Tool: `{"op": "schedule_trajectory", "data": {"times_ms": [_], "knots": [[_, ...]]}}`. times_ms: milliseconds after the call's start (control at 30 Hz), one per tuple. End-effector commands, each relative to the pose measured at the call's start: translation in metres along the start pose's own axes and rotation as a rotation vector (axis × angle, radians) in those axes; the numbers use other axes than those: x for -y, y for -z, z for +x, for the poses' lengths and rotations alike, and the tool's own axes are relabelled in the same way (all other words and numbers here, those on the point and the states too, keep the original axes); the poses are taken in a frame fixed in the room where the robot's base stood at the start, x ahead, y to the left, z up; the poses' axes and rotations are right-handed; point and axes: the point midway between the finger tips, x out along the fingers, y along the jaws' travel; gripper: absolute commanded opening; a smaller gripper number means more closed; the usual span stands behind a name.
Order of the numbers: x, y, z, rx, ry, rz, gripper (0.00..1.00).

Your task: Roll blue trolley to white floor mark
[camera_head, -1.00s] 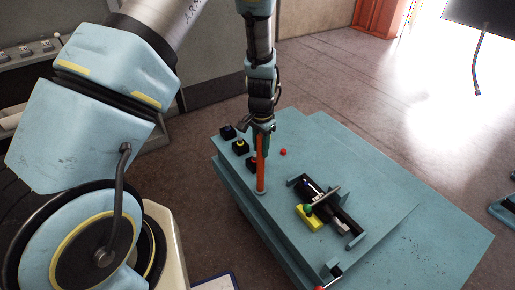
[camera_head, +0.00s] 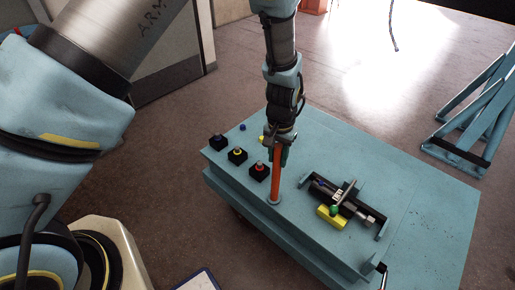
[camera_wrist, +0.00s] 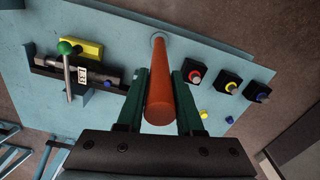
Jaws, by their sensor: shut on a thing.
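The blue trolley (camera_head: 400,185) stands on the brown floor, with a flat light-blue top. An upright orange post (camera_head: 276,178) rises from its near left part. My gripper (camera_head: 278,140) is shut around this post from above. In the wrist view the orange post (camera_wrist: 160,90) sits between the two green fingers of my gripper (camera_wrist: 160,95). A white sheet-like patch with a dark blue edge (camera_head: 200,281) is cut off at the bottom of the head view. I cannot tell whether it is the white floor mark. No other white mark is clear.
The trolley top carries black boxes with blue, yellow and red buttons (camera_head: 237,156) and a black clamp with a yellow block (camera_head: 331,216). A blue frame stand (camera_head: 470,125) is on the floor at right. A grey cabinet (camera_head: 165,75) stands behind left. Floor beyond the trolley looks clear.

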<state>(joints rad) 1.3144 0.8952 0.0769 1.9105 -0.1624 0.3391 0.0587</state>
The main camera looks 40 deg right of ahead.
Motion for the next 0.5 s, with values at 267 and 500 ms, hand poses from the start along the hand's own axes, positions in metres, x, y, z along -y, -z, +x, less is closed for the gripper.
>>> {"op": "schedule_trajectory", "data": {"times_ms": [267,500], "knots": [[-0.088,-0.019,0.0,0.009,-0.009,0.021,0.0],[-0.152,-0.033,0.0,0.008,-0.007,0.02,0.0]]}}
